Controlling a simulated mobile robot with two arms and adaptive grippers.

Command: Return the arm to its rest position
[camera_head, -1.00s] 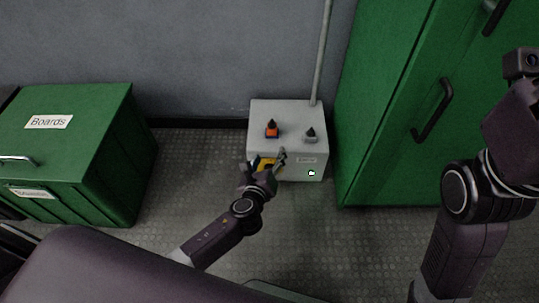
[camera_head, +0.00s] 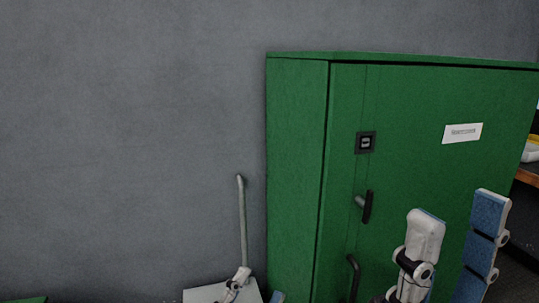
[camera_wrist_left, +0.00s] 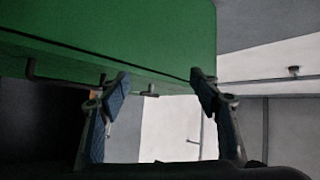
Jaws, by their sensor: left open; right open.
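My left gripper (camera_head: 259,288) shows only by its fingertips at the bottom edge of the head view, in front of the grey box (camera_head: 202,294). In the left wrist view my left gripper (camera_wrist_left: 160,84) is open with nothing between its two blue-padded fingers. My right gripper (camera_head: 460,206) stands upright at the lower right of the head view, in front of the green cabinet (camera_head: 295,170). Its two fingers are wide apart and empty. Most of both arms is out of frame.
The green cabinet has a black handle (camera_head: 367,206) and a white label (camera_head: 462,133). A grey pipe (camera_head: 242,220) rises along the wall behind the box. A shelf edge (camera_head: 530,175) shows at the far right. The grey wall (camera_head: 120,130) at left is bare.

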